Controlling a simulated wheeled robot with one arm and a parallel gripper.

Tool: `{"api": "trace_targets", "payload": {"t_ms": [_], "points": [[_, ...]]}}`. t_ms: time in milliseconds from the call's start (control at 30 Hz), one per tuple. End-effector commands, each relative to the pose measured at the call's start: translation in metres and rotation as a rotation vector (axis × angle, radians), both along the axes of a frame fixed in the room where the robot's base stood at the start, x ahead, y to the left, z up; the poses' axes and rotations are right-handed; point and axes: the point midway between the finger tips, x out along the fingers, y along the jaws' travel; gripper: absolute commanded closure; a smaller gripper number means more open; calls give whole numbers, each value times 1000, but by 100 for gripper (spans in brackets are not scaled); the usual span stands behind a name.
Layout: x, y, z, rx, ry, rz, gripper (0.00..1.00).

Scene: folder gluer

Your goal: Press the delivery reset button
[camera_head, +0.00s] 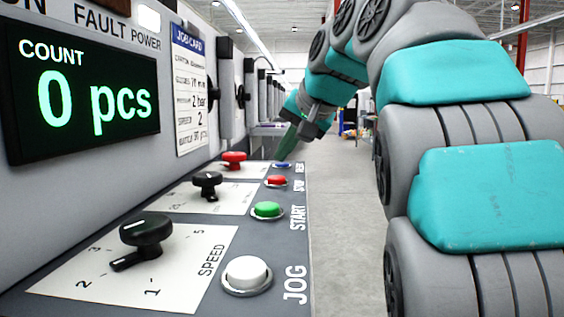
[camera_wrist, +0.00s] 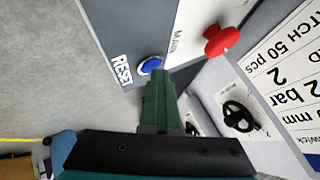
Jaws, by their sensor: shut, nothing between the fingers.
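The blue reset button (camera_wrist: 151,65) sits in a metal ring on the dark panel strip beside the printed word RESET in the wrist view. In the head view the blue button (camera_head: 283,165) is at the far end of the button row. My gripper (camera_wrist: 160,74) is shut, with its green fingertips at the lower right edge of the button in the wrist view. In the head view my gripper (camera_head: 282,156) points down just above the button. I cannot tell whether the tips touch it.
Along the same strip are a red stop button (camera_head: 277,181), a green start button (camera_head: 267,209) and a white jog button (camera_head: 246,273). A red knob (camera_wrist: 221,40) and black knobs (camera_head: 146,232) stand up from the panel. Open floor (camera_head: 345,215) lies to the right.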

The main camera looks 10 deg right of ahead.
Motion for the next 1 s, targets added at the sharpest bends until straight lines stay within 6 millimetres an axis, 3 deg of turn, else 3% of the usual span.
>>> {"api": "trace_targets", "payload": {"t_ms": [1000], "points": [[1, 0, 27, -1, -1, 2, 100]]}}
